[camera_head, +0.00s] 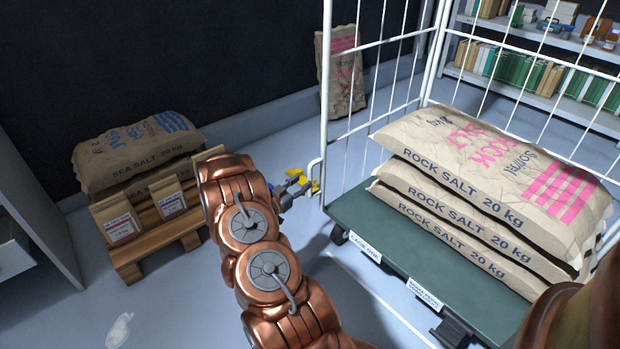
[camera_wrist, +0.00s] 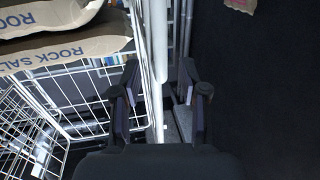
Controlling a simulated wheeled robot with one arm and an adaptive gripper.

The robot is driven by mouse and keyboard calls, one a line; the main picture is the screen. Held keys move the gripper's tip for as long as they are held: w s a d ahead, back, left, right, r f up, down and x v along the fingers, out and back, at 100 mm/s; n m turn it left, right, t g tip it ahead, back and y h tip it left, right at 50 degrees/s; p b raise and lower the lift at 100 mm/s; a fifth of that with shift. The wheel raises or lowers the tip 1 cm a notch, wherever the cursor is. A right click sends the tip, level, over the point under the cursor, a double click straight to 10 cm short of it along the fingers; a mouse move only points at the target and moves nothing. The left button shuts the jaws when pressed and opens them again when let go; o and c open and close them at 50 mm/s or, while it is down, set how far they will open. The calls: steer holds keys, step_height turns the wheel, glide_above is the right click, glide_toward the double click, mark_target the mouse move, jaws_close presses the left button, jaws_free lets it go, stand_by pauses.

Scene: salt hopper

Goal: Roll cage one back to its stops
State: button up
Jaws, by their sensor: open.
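Cage one (camera_head: 352,214) is a white wire roll cage with a green deck, at the right of the head view. Its deck edge carries a label reading CAGE ONE (camera_head: 366,246). Several rock salt sacks (camera_head: 490,190) are stacked on the deck. My gripper (camera_head: 312,186) is at the cage's near left upright, by a small white side handle (camera_head: 316,177). In the wrist view my gripper (camera_wrist: 160,78) is open, with a white tube (camera_wrist: 158,45) between its fingers. Contact with the tube is unclear. I cannot make out the stops.
A wooden pallet (camera_head: 150,225) with sea salt sacks (camera_head: 138,155) and small packets stands left of my arm. A rock salt sack (camera_head: 342,75) leans on the back wall. Shelves (camera_head: 540,40) stand behind the cage.

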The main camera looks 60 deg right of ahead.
mark_target(309, 176)
steer(key=shift+s+d+b, duration=0.2)
steer(key=shift+d+b, duration=0.55)
steer(key=shift+d, duration=2.15)
jaws_close()
